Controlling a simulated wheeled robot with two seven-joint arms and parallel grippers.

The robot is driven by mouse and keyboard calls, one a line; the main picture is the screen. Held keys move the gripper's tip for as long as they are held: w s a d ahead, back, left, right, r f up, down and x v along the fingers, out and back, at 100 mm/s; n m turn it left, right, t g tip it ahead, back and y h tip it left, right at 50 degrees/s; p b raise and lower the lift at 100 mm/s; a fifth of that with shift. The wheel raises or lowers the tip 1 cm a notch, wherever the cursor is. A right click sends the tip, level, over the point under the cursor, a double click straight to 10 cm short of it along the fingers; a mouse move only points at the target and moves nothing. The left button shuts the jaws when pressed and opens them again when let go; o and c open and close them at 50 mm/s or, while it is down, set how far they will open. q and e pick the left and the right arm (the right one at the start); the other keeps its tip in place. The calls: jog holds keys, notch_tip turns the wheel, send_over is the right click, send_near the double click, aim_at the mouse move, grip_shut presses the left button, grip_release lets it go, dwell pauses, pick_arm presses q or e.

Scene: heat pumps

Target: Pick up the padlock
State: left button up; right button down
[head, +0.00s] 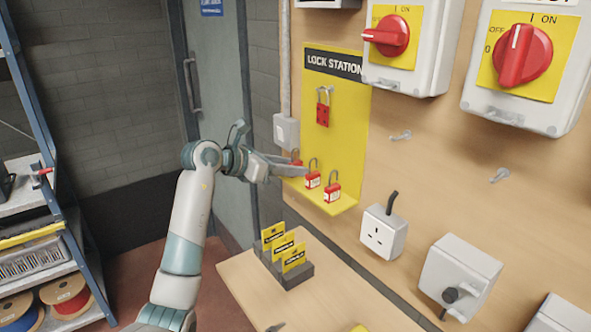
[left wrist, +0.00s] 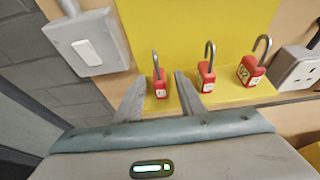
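Three red padlocks with grey shackles stand upright in a row on the ledge of the yellow lock station (head: 350,130). The padlock nearest my gripper (head: 296,157) is partly hidden by the fingers in the head view; it shows whole in the left wrist view (left wrist: 160,88). The middle padlock (head: 312,180) and the right padlock (head: 332,192) stand beside it, their shackles swung open. My left gripper (head: 297,168) is open at the ledge. In the left wrist view its fingers (left wrist: 160,80) appear on either side of the first padlock; contact is not visible. My right gripper is not seen.
A red hasp (head: 323,107) hangs on the lock station above the padlocks. A grey switch box (head: 286,131) is on its left, and a socket (head: 384,232) is at lower right. Below, a black holder (head: 292,274) with yellow cards stands on the wooden table (head: 340,295).

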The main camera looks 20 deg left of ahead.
aim_at(290, 164)
pick_arm(q)
grip_shut()
jog(key=shift+r, duration=0.1)
